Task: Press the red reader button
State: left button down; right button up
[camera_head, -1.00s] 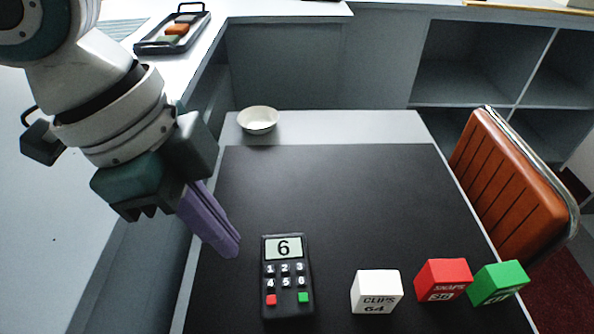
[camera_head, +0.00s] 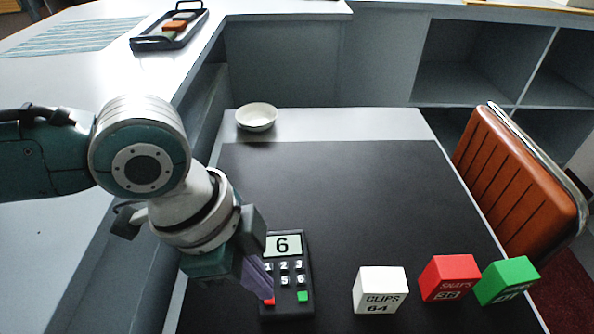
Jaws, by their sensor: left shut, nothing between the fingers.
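The black card reader (camera_head: 290,256) lies on the dark mat, with a screen that shows 6 and small grey number keys. Its red button (camera_head: 269,302) is at the lower left of the keypad, and its green button (camera_head: 303,297) at the lower right. My left gripper (camera_head: 262,290) is shut and empty, with its purple fingers pointing down over the reader's left side. The fingertips appear at the red button and cover part of it and the keys at the left. I cannot tell whether they touch it. My right gripper is not in view.
A white box (camera_head: 380,290), a red box (camera_head: 449,277) and a green box (camera_head: 507,280) stand right of the reader. A white bowl (camera_head: 257,117) is at the back, and an orange chair (camera_head: 520,170) at the right. The dark mat (camera_head: 340,190) is clear behind the boxes.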

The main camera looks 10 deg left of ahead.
aim_at(261, 301)
pick_arm(q)
jog(key=shift+f, duration=1.1)
jog(key=shift+a+f+b, duration=0.1)
jog(key=shift+f+b, duration=0.6)
jog(key=shift+f, duration=0.2)
jog(key=shift+s+a, duration=0.1)
jog(key=shift+a, duration=0.1)
jog(key=shift+f, duration=0.15)
jog(key=shift+a, duration=0.1)
jog(key=r+p, duration=0.6)
jog(key=shift+w+d+r, duration=0.2)
jog(key=shift+r, duration=0.05)
jog(key=p+v, duration=0.1)
jog(key=v, duration=0.7)
jog(key=shift+r+p, duration=0.3)
jog(key=shift+r, duration=0.05)
